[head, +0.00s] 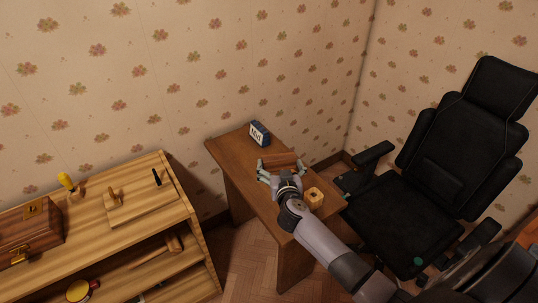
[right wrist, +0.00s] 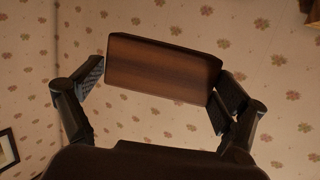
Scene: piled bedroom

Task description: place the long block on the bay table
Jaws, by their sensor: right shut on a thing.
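The long block (head: 279,160) is a dark brown wooden piece. My right gripper (head: 281,168) is shut on it, with one finger at each end. In the right wrist view the block (right wrist: 165,70) spans between the two fingertips, slightly tilted, with wallpaper behind it. The bay table (head: 232,150) is a brown wooden table against the wall. In the head view the block and gripper appear over its middle; I cannot tell whether the block touches the top. My left gripper is not in view.
A blue clock (head: 259,134) stands at the table's back. A black office chair (head: 440,180) stands right of the table. A wooden shelf (head: 190,215) with a box and tools is at left.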

